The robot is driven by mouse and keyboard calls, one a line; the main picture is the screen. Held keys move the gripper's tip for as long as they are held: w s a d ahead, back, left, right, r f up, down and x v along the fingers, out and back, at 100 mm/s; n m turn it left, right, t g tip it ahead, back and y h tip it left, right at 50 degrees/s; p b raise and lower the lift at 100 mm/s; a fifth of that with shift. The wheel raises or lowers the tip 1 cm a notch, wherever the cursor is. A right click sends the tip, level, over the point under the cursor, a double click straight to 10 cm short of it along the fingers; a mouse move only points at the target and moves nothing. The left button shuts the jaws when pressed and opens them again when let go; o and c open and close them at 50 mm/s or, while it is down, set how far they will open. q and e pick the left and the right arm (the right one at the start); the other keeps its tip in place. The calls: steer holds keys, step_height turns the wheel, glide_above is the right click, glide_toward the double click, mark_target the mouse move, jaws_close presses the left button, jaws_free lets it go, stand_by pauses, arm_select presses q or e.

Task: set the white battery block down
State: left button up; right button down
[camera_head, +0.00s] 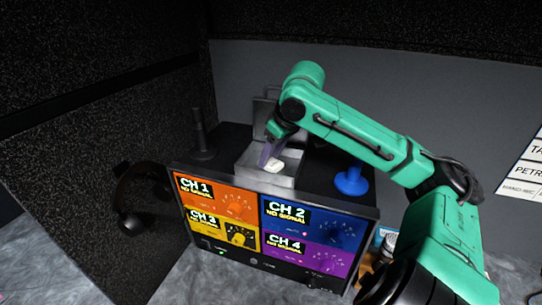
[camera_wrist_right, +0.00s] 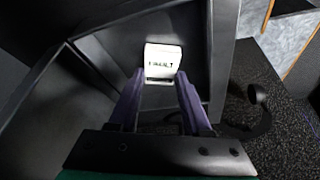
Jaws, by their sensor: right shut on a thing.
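The white battery block (camera_head: 274,165) is inside the open grey case (camera_head: 291,181) behind the monitor. It also shows in the right wrist view (camera_wrist_right: 162,57), with dark lettering that looks like "FAULT". My right gripper (camera_head: 268,155) reaches down into the case from above, its purple fingers shut on the block. In the wrist view the right gripper (camera_wrist_right: 160,90) has the block at its fingertips, between the case's grey walls. Whether the block touches the case floor I cannot tell. My left gripper is not in view.
A monitor (camera_head: 262,211) with four coloured channel panels stands in front of the case. A blue stand (camera_head: 351,181) is to the case's right and a dark post (camera_head: 201,140) to its left. Black headphones (camera_head: 131,222) hang at the left. The case lid (camera_head: 263,112) stands raised behind.

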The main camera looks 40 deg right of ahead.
steer(key=shift+w+d, duration=0.1)
steer(key=shift+c, duration=1.7)
jaws_free()
steer(key=shift+d, duration=0.1)
steer(key=shift+r, duration=0.15)
steer(key=v, duration=1.2)
